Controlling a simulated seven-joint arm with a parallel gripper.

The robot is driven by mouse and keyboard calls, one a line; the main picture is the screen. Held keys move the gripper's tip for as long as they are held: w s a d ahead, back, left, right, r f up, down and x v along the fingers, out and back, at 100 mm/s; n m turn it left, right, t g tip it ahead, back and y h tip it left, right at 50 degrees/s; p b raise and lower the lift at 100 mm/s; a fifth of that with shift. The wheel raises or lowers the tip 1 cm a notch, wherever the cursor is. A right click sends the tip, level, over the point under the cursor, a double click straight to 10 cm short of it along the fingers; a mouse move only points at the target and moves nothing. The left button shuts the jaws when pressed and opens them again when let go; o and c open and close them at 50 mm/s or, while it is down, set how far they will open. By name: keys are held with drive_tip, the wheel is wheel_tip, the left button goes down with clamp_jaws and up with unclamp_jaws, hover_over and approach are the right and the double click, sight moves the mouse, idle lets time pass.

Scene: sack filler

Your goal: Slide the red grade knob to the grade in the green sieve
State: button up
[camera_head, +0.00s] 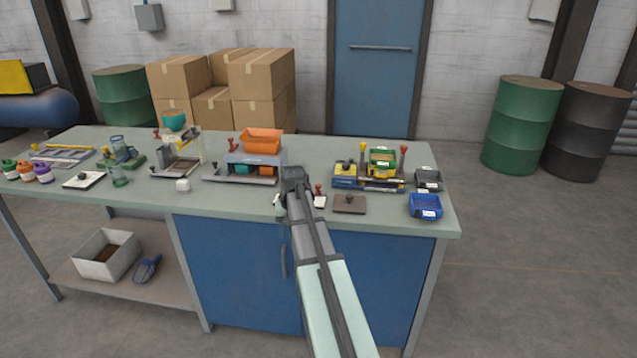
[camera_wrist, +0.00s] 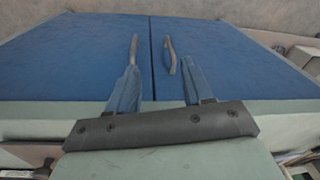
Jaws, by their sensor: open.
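Several red-topped parts stand on the bench, and I cannot tell which is the grade knob: a small red knob (camera_head: 318,188) on a white plate just right of my wrist, a taller red knob (camera_head: 403,149) at the right-hand station, and a red handle (camera_head: 231,143) by the orange hopper. A green and yellow tray (camera_head: 382,158), possibly the green sieve, sits on the right-hand station; its contents are too small to read. My gripper (camera_wrist: 158,68) is open and empty, its fingers apart over the blue cabinet doors in the wrist view. In the head view my arm mostly hides it near the bench's front edge.
The orange hopper (camera_head: 262,140) stands left of my wrist. A dark plate with a knob (camera_head: 349,205), a blue bin (camera_head: 425,206) and a grey bin (camera_head: 428,180) lie to the right. Jars and trays crowd the left. The bench front (camera_head: 235,201) has free room.

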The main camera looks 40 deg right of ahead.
drive_tip(key=w+d+r+t+h, duration=0.1)
drive_tip(key=w+d+r, duration=0.1)
drive_tip(key=d+r, duration=0.65)
drive_tip(key=w+d+r+t+h, duration=0.2)
drive_tip(key=d+r, duration=0.4)
drive_tip(key=r, duration=0.6)
approach(318, 185)
drive_tip(key=x, duration=0.7)
drive_tip(key=shift+d+f, duration=0.1)
drive_tip(key=shift+f, duration=0.15)
drive_tip(key=shift+c, duration=0.3)
clamp_jaws()
